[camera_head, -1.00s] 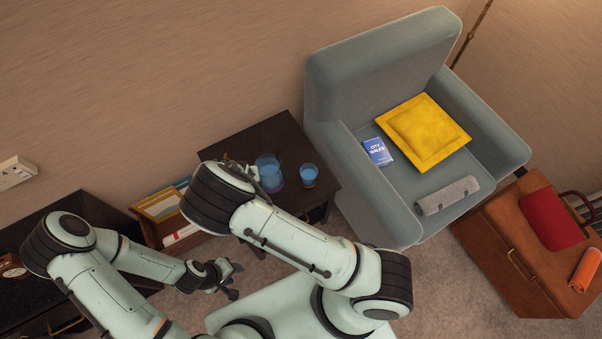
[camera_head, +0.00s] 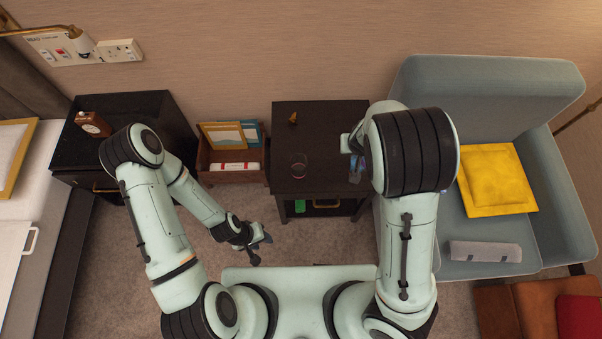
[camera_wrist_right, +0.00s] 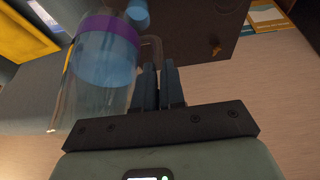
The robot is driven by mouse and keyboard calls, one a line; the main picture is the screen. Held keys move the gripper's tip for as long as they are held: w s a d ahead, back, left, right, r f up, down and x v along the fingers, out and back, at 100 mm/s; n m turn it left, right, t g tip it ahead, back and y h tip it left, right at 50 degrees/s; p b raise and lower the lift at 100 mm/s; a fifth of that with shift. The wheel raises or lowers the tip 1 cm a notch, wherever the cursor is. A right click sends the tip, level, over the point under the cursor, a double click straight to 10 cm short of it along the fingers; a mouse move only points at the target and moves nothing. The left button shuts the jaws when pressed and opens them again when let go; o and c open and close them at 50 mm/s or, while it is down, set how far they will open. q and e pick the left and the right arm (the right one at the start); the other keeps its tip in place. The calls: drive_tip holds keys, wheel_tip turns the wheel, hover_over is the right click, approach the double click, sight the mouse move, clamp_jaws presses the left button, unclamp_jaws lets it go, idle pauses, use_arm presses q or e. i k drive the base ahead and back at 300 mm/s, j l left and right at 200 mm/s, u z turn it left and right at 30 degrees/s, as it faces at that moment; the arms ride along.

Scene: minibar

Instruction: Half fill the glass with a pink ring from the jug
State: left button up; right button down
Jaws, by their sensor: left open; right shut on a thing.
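In the right wrist view, my right gripper (camera_wrist_right: 160,85) is shut on the handle of the clear jug (camera_wrist_right: 104,62). The jug has a purple band and blue liquid inside. In the head view my right arm hides most of the jug and gripper, at the table's right side. A blue-filled glass (camera_head: 356,170) shows partly beside that arm, and also beyond the jug in the wrist view (camera_wrist_right: 138,12). My left gripper (camera_head: 258,243) is open and empty, in front of the table.
The dark side table (camera_head: 290,118) has a small brown object (camera_head: 293,118) at its back. A wooden rack (camera_head: 232,177) stands left of it, then a black cabinet (camera_head: 150,110). An armchair (camera_head: 480,90) with a yellow cushion (camera_head: 494,180) is at right. The table's front left is clear.

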sight(298, 162)
drive_tip(key=i+j, duration=0.15)
drive_tip(key=j, duration=0.25)
drive_tip(key=i+j+z, duration=0.1)
drive_tip(key=j, duration=0.35)
drive_tip(key=i+j, duration=0.15)
drive_tip(key=j, duration=0.25)
